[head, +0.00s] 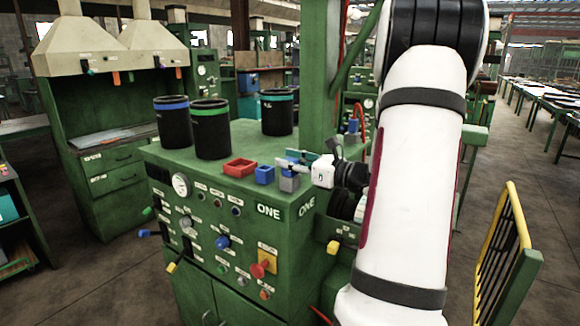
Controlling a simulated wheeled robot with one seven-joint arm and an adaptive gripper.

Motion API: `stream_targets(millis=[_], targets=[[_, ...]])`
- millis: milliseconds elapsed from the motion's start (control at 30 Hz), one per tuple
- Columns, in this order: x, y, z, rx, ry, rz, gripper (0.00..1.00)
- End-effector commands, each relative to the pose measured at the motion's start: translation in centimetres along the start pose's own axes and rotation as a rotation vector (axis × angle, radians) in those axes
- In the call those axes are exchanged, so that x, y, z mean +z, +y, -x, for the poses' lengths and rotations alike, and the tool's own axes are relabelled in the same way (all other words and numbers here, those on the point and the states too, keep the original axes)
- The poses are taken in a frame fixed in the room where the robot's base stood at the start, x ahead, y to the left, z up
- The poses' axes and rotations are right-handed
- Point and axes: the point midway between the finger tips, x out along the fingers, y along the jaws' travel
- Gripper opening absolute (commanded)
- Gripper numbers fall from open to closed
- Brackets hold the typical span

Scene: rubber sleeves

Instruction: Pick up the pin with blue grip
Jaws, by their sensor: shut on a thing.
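My gripper (290,166) reaches in from the right over the top of the green cabinet marked ONE (235,215). Its fingers are shut on the pin with blue grip (290,173), which shows as a small blue patch just below the fingers. A grey block (288,184) is directly under the blue grip. The pin's shaft is hidden, and I cannot tell whether it is in the block or clear of it.
A red tray (239,168) and a small blue bin (264,175) stand left of my gripper. Black cylinders with blue (172,125), green (210,132) and teal (279,114) bands stand farther left and behind. A green post (320,75) rises behind my gripper.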

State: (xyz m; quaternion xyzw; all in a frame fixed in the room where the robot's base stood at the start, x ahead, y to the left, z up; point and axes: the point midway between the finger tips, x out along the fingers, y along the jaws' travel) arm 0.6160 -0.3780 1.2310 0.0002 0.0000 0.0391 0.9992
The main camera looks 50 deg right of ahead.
Motion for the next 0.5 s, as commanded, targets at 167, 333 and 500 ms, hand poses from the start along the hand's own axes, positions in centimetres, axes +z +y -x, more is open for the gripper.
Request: stream_targets(millis=[167, 333, 500], targets=[[1.6, 0.0, 0.0, 0.0, -0.001, 0.005, 0.01], [4.8, 0.0, 0.0, 0.0, -0.001, 0.008, 0.01], [7.8, 0.1, 0.0, 0.001, -0.001, 0.006, 0.01]])
